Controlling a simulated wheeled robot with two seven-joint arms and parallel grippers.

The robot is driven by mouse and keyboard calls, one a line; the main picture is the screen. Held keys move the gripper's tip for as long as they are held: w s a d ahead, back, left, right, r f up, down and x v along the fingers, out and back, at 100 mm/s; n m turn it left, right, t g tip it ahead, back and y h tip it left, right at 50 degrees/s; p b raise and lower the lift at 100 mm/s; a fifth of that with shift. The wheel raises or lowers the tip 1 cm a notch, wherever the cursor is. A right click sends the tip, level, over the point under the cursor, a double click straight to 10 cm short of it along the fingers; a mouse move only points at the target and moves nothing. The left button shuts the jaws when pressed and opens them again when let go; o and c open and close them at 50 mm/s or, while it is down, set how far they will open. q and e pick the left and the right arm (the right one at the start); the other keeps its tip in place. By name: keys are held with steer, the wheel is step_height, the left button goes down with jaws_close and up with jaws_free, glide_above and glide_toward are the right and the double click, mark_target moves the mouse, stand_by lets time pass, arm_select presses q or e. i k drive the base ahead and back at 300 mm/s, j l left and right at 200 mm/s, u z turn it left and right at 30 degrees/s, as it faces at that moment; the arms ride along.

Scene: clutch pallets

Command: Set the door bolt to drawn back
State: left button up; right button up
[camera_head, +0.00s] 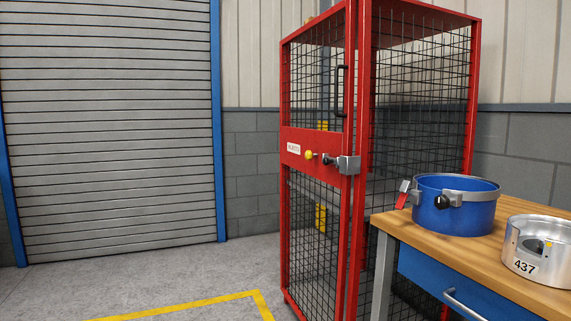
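A red mesh cage (365,150) stands in the middle, and its door (300,205) appears closed. A red cross panel on the door carries the door bolt (328,161), which has a dark knob and sits beside a grey metal block (349,165) at the door's right edge. I cannot tell at this size whether the bolt's end sits inside the block. A yellow knob (309,155) and a white label (293,149) are to the left of the bolt. A black pull handle (341,90) is above it. Neither of my grippers is in view.
A wooden-topped bench (455,252) with a blue drawer (430,283) stands at the right, close to the cage. It holds a blue pot (470,215) and a silver pot (540,262) marked 437. Grey floor (180,285) with a yellow line is clear before the cage's left side.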

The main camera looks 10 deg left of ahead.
mark_target(327, 159)
steer(key=i+j+z, duration=0.2)
steer(key=i+j, duration=0.2)
steer(key=j, duration=0.2)
steer(key=i+j+z, duration=0.2)
steer(key=i+j, duration=0.2)
steer(key=j, duration=0.25)
steer(key=i+j+z, duration=0.1)
steer(key=j, duration=0.25)
steer(key=i+j+z, duration=0.15)
steer(key=j, duration=0.2)
steer(key=i+j+z, duration=0.1)
steer(key=j, duration=0.25)
steer(key=i+j+z, duration=0.1)
steer(key=i+j, duration=0.15)
steer(key=j, duration=0.15)
